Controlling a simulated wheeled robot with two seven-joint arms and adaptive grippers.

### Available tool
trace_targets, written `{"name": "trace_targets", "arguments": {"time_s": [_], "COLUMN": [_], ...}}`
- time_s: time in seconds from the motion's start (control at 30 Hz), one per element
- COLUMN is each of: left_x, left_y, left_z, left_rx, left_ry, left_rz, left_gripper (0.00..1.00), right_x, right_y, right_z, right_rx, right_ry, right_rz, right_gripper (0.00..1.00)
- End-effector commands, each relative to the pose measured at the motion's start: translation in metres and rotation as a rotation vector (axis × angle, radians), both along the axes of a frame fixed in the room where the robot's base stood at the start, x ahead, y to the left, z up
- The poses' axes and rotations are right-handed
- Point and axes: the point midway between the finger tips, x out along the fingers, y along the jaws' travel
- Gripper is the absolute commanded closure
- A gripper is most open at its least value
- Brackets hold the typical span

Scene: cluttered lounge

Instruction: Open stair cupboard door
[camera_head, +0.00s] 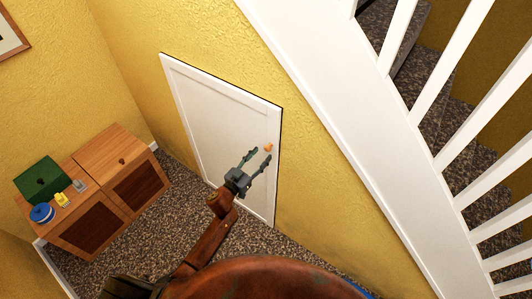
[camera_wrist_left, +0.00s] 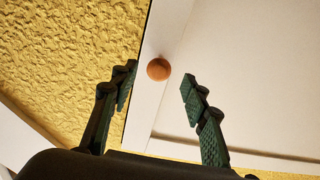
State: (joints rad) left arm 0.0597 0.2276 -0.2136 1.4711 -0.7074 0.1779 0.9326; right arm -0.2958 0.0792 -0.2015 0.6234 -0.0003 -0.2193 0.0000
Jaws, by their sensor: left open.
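The stair cupboard door (camera_head: 215,125) is a white panel set in the yellow wall under the stairs. It looks shut, flush with the wall. Its small round orange-brown wooden knob (camera_head: 268,148) is near the door's right edge. My left gripper (camera_head: 257,158) is open in front of the door, close to the knob. In the left wrist view, the knob (camera_wrist_left: 158,69) shows between and just beyond the two green fingertips (camera_wrist_left: 160,75), and the fingers do not appear to touch it. My right gripper is not in view.
A wooden cabinet (camera_head: 107,158) stands left of the door, with a green box (camera_head: 40,180), a blue round container (camera_head: 41,213) and small items on it. White stair stringer (camera_head: 335,115) and balusters rise on the right. Speckled carpet (camera_head: 160,235) lies open before the door.

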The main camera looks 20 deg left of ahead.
Motion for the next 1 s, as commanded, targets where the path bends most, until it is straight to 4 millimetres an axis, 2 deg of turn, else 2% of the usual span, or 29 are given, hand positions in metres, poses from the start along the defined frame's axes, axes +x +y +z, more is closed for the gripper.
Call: {"name": "trace_targets", "arguments": {"time_s": [0.03,0.2,0.53,1.0], "left_x": [0.008,0.023,0.026,0.026], "left_y": [-0.003,-0.009,-0.010,-0.010], "left_z": [0.000,0.000,0.000,0.000], "left_rx": [0.001,-0.001,0.000,0.000], "left_ry": [-0.001,0.000,0.000,0.000], "left_rz": [-0.001,-0.002,-0.002,-0.002], "left_gripper": [0.58,0.58,0.58,0.90], "right_x": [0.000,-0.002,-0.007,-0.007], "right_y": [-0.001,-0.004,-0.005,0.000], "right_z": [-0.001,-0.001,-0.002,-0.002], "right_rx": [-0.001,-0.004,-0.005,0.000], "right_ry": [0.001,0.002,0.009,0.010], "right_rz": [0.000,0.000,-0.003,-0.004], "right_gripper": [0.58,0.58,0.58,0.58]}}
